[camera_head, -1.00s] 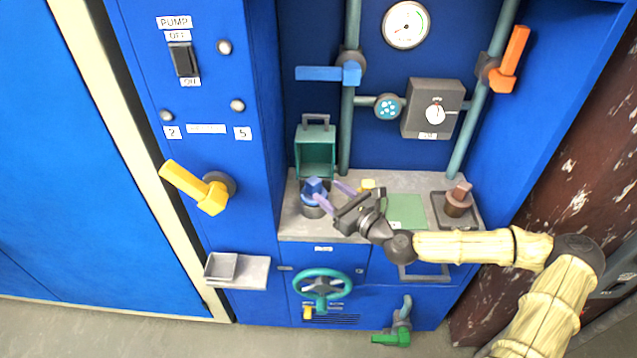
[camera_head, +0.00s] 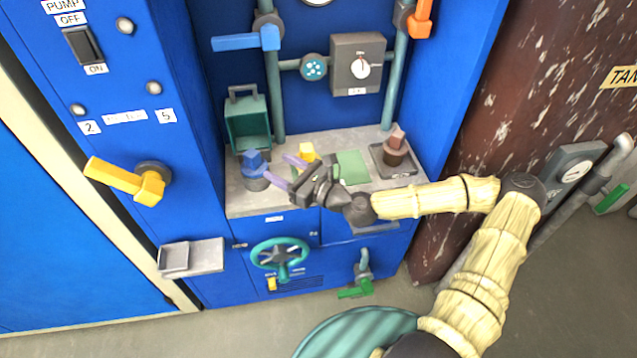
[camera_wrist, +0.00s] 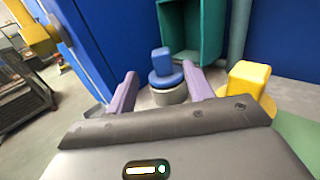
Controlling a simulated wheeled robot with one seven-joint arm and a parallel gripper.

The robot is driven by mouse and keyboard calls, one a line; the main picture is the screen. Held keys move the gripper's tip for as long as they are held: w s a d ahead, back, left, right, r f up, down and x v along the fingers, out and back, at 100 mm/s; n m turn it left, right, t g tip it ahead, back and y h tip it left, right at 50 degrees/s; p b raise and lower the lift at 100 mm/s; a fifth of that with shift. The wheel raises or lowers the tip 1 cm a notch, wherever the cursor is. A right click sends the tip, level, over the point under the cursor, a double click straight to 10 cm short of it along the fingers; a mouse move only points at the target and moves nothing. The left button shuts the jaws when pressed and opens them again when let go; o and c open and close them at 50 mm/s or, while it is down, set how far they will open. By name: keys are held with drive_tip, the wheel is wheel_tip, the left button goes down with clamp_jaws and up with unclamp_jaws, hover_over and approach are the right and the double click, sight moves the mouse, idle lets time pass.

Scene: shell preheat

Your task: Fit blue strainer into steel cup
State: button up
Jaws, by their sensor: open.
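The blue strainer (camera_head: 253,160), with a block-shaped blue grip and a round blue rim, sits on the mouth of the grey steel cup (camera_head: 257,184). The cup stands on the left part of the grey counter. In the wrist view the strainer (camera_wrist: 163,76) looks upright and centred over the cup (camera_wrist: 168,97); how deep it sits is hidden. My gripper (camera_head: 275,165) is open, with its two lilac fingers pointing at the strainer from the right. The wrist view shows the strainer between the fingertips (camera_wrist: 159,72) but beyond them, with nothing held.
A teal open box (camera_head: 247,128) stands behind the cup. A yellow block (camera_head: 307,152) is close to my far finger. A green mat (camera_head: 352,167) and a brown-topped piece (camera_head: 395,148) on a dark tray lie to the right. A blue panel wall borders the counter's left side.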

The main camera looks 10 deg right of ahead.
drive_tip(key=s+a+f+n+g, duration=0.1)
drive_tip(key=s+f+n+g, duration=0.1)
drive_tip(key=f+n, duration=0.1)
drive_tip(key=s+f+n+g+h, duration=0.1)
drive_tip(key=s+f+n+g, duration=0.1)
drive_tip(key=s+f+n, duration=0.1)
drive_tip(key=s+a+f+n+g+h, duration=0.1)
drive_tip(key=s+f+n+g, duration=0.1)
drive_tip(key=f+n, duration=0.1)
drive_tip(key=shift+s+a+f+g, duration=0.2)
drive_tip(key=shift+a+f+g, duration=0.05)
drive_tip(key=shift+a+g, duration=0.15)
drive_tip(key=s+d+f+n+g+h, duration=0.3)
drive_tip(key=s+d+n+h, duration=0.3)
drive_tip(key=d+n, duration=0.4)
drive_tip(key=s+d+r+n+h, duration=0.2)
drive_tip(key=d+r+n+h, duration=0.1)
drive_tip(key=d+r, duration=0.2)
drive_tip(key=s+d+r+n+h, duration=0.2)
drive_tip(key=d+r+n, duration=0.2)
drive_tip(key=r, duration=0.5)
drive_tip(key=shift+d+r+t+h, duration=0.35)
drive_tip(key=shift+d+t+h, duration=0.05)
